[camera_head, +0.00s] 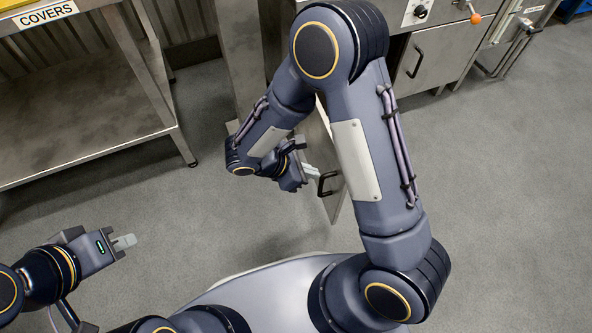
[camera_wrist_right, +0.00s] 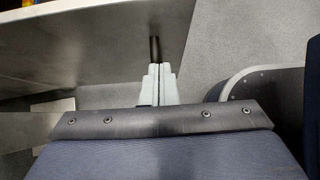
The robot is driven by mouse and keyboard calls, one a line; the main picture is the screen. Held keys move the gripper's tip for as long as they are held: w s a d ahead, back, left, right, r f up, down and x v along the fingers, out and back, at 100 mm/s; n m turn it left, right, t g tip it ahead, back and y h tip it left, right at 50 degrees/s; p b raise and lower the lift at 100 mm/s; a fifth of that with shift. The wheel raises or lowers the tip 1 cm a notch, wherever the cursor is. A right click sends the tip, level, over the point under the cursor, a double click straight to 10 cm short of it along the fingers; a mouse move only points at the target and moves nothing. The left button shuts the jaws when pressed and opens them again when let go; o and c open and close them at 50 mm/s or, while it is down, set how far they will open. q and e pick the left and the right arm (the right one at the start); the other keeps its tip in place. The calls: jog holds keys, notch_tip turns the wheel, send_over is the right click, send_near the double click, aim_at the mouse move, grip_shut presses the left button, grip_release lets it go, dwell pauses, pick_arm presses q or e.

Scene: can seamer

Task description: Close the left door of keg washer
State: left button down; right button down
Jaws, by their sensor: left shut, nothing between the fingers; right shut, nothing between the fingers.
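The left door (camera_head: 336,204) of the keg washer stands open, swung out from the steel cabinet. It shows nearly edge-on, and my right arm hides much of it. Its black handle (camera_head: 327,183) is on the side facing my right gripper (camera_head: 314,172). That gripper is shut and empty, with its fingertips right beside the handle. In the right wrist view the shut fingers (camera_wrist_right: 160,84) point at a dark bar (camera_wrist_right: 154,48), which looks like the handle; I cannot tell if they touch. My left gripper (camera_head: 125,242) is shut and empty at the lower left, well away from the door.
A closed cabinet door (camera_head: 426,58) with a black handle is right of my right arm. A knob panel (camera_head: 418,12) and an orange-tipped lever (camera_head: 474,18) are above it. A steel table (camera_head: 80,90) labelled COVERS stands at the left. The floor (camera_head: 510,200) at the right is clear.

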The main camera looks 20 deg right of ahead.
jog(key=d, duration=0.2)
jog(key=d+f+b, duration=0.1)
jog(key=d, duration=0.1)
jog(key=shift+d, duration=0.25)
jog(key=shift+d+r, duration=0.1)
jog(key=shift+d, duration=0.1)
